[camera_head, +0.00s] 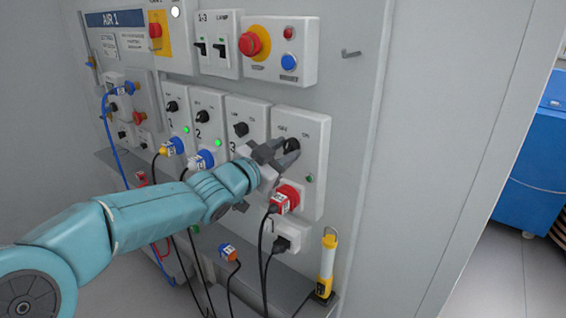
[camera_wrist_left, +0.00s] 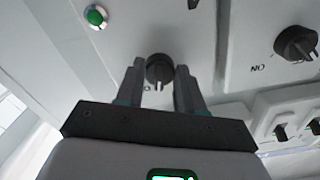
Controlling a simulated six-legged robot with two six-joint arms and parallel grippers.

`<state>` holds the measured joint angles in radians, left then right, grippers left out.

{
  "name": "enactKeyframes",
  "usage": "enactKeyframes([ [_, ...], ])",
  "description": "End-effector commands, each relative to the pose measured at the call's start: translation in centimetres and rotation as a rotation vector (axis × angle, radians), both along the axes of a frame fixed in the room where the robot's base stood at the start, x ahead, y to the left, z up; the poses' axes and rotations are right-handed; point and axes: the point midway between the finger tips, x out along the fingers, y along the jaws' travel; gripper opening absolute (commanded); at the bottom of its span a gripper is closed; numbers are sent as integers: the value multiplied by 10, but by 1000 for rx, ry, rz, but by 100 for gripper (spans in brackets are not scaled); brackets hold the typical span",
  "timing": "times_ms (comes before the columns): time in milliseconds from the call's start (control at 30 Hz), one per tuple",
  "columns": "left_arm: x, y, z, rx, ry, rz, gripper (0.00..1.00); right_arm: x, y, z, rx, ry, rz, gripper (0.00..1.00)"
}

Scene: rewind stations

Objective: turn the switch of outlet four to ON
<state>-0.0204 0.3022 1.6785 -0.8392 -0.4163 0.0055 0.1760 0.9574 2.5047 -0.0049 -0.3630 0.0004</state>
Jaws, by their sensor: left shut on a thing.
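The outlet four box (camera_head: 313,150) is the rightmost light-grey box in the row in the head view. Its black rotary switch (camera_head: 292,145) is at the upper part, partly covered by my left gripper (camera_head: 284,151). In the left wrist view the switch (camera_wrist_left: 159,68) sits between the two fingers of the left gripper (camera_wrist_left: 160,88), which is shut on it. I cannot tell which mark the switch points to. A small green lamp (camera_head: 309,178) sits lower on the box and shows in the wrist view (camera_wrist_left: 96,16). My right gripper is out of view.
A red plug (camera_head: 285,198) sits in the outlet below the gripper, with its cable hanging. The outlet three switch (camera_head: 241,129) is to the left. A red emergency button (camera_head: 254,42) is above. A yellow-and-white lamp (camera_head: 327,266) stands lower right. The wall to the right is mostly bare.

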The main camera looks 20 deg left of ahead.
Motion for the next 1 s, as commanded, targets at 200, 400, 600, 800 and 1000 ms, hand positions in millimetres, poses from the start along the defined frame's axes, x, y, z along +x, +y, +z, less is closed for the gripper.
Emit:
enactKeyframes([
  [200, 0, 0, -2, 179, -67, 0, 7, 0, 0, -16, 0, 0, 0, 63],
  [400, 0, 0, -1, 313, -114, -1, 7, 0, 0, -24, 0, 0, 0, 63],
  [600, 0, 0, 0, 402, -148, -1, 7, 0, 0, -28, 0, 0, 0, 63],
  [800, 0, 0, 0, 447, -163, -2, 7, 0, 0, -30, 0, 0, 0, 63],
  [1000, 0, 0, 1, 464, -168, -1, 7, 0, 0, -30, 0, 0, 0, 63],
])
